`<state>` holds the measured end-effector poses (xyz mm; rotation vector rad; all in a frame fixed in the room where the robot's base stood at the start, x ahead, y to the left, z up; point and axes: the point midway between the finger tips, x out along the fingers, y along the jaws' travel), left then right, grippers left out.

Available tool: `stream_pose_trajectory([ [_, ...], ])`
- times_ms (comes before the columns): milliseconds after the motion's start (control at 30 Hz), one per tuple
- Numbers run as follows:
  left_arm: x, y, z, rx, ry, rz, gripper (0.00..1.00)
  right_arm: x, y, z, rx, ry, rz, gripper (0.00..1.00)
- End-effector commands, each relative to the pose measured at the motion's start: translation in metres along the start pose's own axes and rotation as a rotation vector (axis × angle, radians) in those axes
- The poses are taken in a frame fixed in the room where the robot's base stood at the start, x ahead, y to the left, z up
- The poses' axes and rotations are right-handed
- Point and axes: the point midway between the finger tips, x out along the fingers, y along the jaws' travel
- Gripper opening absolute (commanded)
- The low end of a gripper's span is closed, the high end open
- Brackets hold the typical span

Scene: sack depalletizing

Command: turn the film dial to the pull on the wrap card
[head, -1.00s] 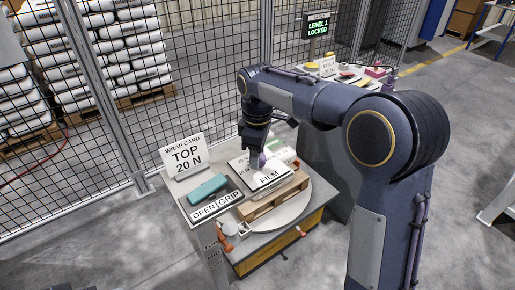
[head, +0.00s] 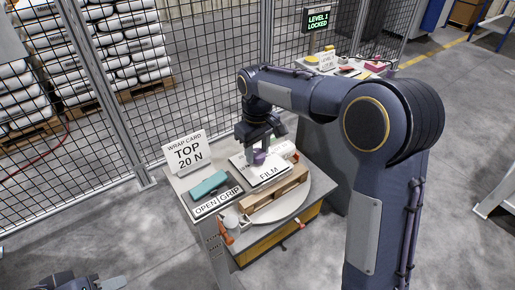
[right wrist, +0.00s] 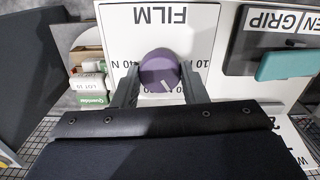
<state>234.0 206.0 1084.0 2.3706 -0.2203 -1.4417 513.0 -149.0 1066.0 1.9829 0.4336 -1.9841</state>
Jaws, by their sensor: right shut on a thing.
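The film dial (right wrist: 158,70) is a purple round knob on a white panel marked FILM (right wrist: 160,15). A white pointer line on the knob points down and slightly right in the right wrist view. Force figures in N stand around it, partly hidden by the fingers. My right gripper (right wrist: 158,84) is shut on the dial, one finger on each side; it also shows in the head view (head: 261,146). The wrap card (head: 187,153) stands upright at the table's back left and reads TOP 20 N. My left gripper (head: 70,282) shows partly at the bottom left, its jaws unclear.
A teal bar (head: 209,183) lies on the OPEN/GRIP panel left of the dial. A small wooden pallet (head: 274,195) sits on the round turntable in front. A mesh fence stands behind the table. A screen (head: 317,22) reads LEVEL 1 LOCKED.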

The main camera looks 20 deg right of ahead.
Motion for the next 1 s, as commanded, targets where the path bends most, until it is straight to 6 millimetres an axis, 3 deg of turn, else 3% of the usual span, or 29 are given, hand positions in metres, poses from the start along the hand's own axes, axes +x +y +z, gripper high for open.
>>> stream_pose_trajectory([
  [433, 0.0, 0.0, 0.0, 0.0, 0.0, 0.0, 0.36, 0.0, 0.0, 0.0, 0.008, 0.001, 0.0, 0.16],
  [467, 0.0, 0.0, 0.0, 0.0, 0.0, 0.0, 0.36, 0.0, 0.0, 0.0, 0.008, 0.001, 0.0, 0.43],
  [600, 0.0, 0.0, 0.0, 0.0, 0.0, 0.0, 0.36, 0.0, 0.0, 0.0, 0.008, 0.001, 0.0, 0.61],
  [867, 0.0, 0.0, 0.0, 0.0, 0.0, 0.0, 0.36, -0.001, 0.0, 0.0, 0.008, 0.001, 0.0, 0.61],
  [1000, 0.001, 0.0, 0.0, 0.0, 0.0, 0.0, 0.36, -0.011, 0.0, -0.001, 0.008, 0.005, 0.001, 0.61],
])
